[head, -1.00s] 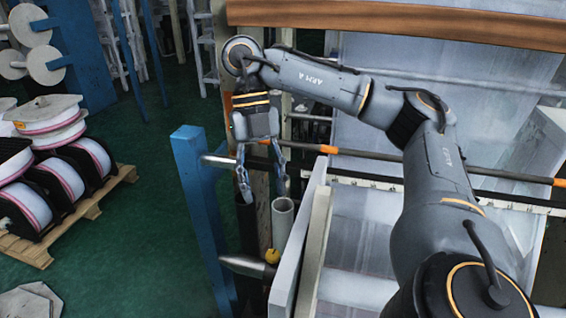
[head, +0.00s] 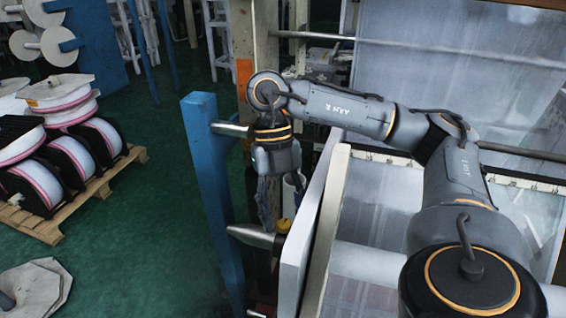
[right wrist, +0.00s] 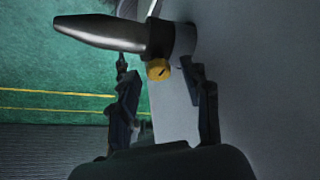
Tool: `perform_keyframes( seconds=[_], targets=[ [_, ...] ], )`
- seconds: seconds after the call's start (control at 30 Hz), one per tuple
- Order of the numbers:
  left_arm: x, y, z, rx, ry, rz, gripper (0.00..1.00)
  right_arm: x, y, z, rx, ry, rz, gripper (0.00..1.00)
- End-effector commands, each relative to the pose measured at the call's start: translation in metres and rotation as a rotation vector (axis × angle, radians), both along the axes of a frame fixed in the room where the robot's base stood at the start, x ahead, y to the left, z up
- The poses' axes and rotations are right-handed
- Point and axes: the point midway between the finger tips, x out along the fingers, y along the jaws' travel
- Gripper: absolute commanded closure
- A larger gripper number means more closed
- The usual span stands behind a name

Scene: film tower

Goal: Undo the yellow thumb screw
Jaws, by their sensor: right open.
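The yellow thumb screw (right wrist: 158,69) shows in the right wrist view on the dark collar (right wrist: 172,40) of a grey tapered rod (right wrist: 100,32). In the head view the screw (head: 284,225) is a small yellow spot beside the rod (head: 252,236), just below my right gripper. My right gripper (right wrist: 165,90) is open and empty; its two fingers stand to either side of the screw, which lies a little beyond the gap. In the head view my right gripper (head: 272,205) points down, its fingertips partly hidden. My left gripper is not in view.
A blue post (head: 213,190) stands just left of my right gripper. A pale panel (head: 315,215) rises close on its right, and the upper rod (head: 230,129) sticks out near the wrist. Reels on a pallet (head: 75,205) stand at the left, with green floor (head: 150,240) between.

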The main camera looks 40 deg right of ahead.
Motion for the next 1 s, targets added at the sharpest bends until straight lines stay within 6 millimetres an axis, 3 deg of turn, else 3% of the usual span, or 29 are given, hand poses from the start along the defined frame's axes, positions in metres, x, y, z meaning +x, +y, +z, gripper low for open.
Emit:
perform_keyframes(
  seconds=[0.17,0.43,0.77,1.0],
  targets=[
    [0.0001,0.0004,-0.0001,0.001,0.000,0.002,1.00,0.0000,0.0001,-0.0004,0.000,0.000,0.000,0.52],
    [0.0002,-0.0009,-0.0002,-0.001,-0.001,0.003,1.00,0.0000,0.0002,-0.0004,0.000,0.000,0.000,1.00],
    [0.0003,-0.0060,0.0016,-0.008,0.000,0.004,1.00,0.0003,0.0007,0.0001,0.000,0.000,0.032,1.00],
    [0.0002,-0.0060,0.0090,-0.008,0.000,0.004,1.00,0.0006,0.0023,0.0013,0.000,0.002,0.164,1.00]
  ],
)
